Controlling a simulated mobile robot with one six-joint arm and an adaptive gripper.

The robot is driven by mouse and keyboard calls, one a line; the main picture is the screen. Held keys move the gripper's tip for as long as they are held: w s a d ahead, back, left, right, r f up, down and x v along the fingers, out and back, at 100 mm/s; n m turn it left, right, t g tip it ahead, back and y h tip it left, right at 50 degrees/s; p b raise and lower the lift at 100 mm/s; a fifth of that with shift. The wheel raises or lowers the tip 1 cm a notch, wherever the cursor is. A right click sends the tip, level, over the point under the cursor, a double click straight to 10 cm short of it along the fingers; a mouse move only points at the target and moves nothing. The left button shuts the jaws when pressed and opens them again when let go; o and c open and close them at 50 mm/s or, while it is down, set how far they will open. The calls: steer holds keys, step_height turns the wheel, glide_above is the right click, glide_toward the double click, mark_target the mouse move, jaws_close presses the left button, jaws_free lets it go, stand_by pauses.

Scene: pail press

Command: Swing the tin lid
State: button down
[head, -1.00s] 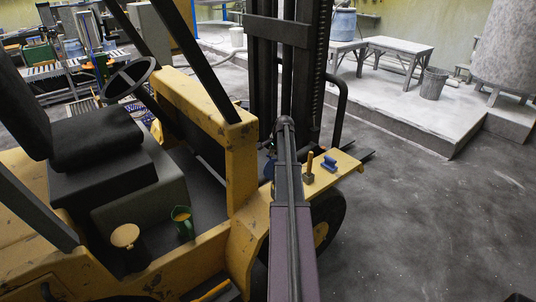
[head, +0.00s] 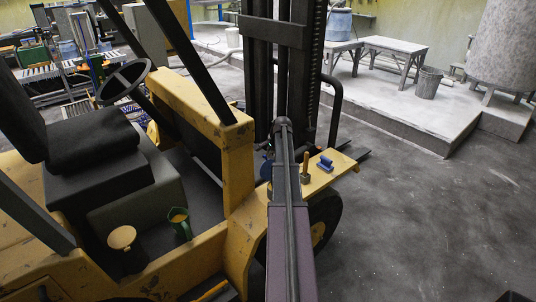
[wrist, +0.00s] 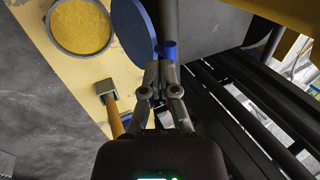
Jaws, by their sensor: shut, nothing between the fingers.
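In the wrist view a round tin (wrist: 80,28) full of yellow powder stands on a yellow ledge at the upper left. Its blue disc-shaped lid (wrist: 136,28) stands up steeply at the tin's right side, so the tin is uncovered. A small blue piece (wrist: 169,50) shows beside the lid; I cannot tell if it joins it. My gripper (wrist: 158,70) is shut and empty, its tips just below the lid's lower edge and close to the blue piece. Touch cannot be told. In the head view my arm largely hides the gripper and tin.
The dark mast (head: 290,70) rises close behind. A green jug (head: 180,223) stands on its floor. Open floor lies to the right.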

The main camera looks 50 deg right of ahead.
steer(key=w+d+p+v, duration=0.1)
steer(key=p+v, duration=1.1)
steer(key=v, duration=0.1)
steer(key=shift+w+a+r, duration=0.2)
steer(key=shift+a+r, duration=0.15)
stand_by(0.8)
steer(key=w+a+f+n+g+y+b, duration=0.15)
steer(key=a+n, duration=0.35)
steer(key=a, duration=1.2)
steer(key=w+a+f+n+g, duration=0.1)
steer(key=w+a+f+n, duration=0.3)
steer(key=a, duration=1.3)
steer(key=s+a+n+g+b, duration=0.1)
steer(key=s+a+n, duration=0.4)
steer(key=a, duration=0.8)
steer(key=s+a+n+g+b, duration=0.1)
steer(key=s+a+n, duration=0.4)
steer(key=a, duration=0.8)
steer(key=shift+s+n+h, duration=0.35)
steer(key=shift+s+n, duration=0.05)
steer(key=shift+s, duration=0.25)
